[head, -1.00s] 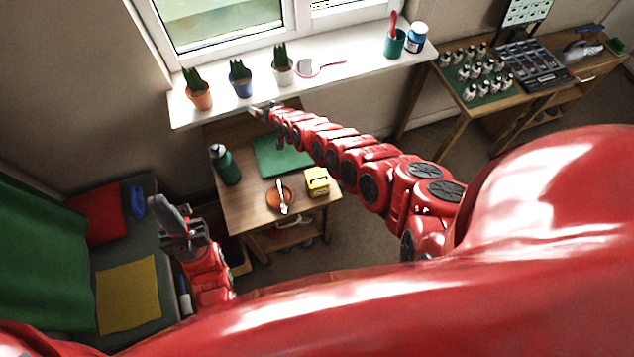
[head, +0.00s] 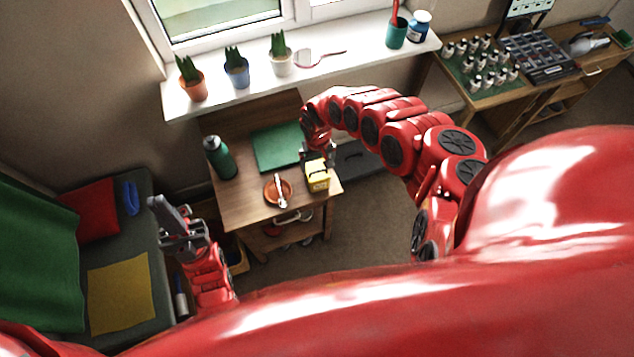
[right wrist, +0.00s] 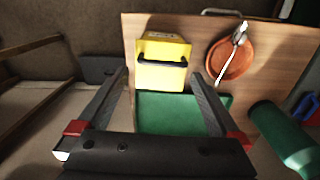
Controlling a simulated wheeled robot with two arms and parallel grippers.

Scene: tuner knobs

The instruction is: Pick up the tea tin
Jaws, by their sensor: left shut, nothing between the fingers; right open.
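The tea tin, which I take to be the yellow box (head: 317,182) with a black handle, stands on the small wooden table at its front right corner. It also shows in the right wrist view (right wrist: 163,62), upright and beyond my fingertips. My left gripper (head: 160,205) is shut and empty, left of the table.
Near the tin are an orange dish (head: 270,192) with a light-handled utensil, a green mat (head: 277,147) and a green bottle (head: 220,158). The windowsill (head: 210,98) with potted plants runs behind the table. A bed (head: 140,270) lies at the left.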

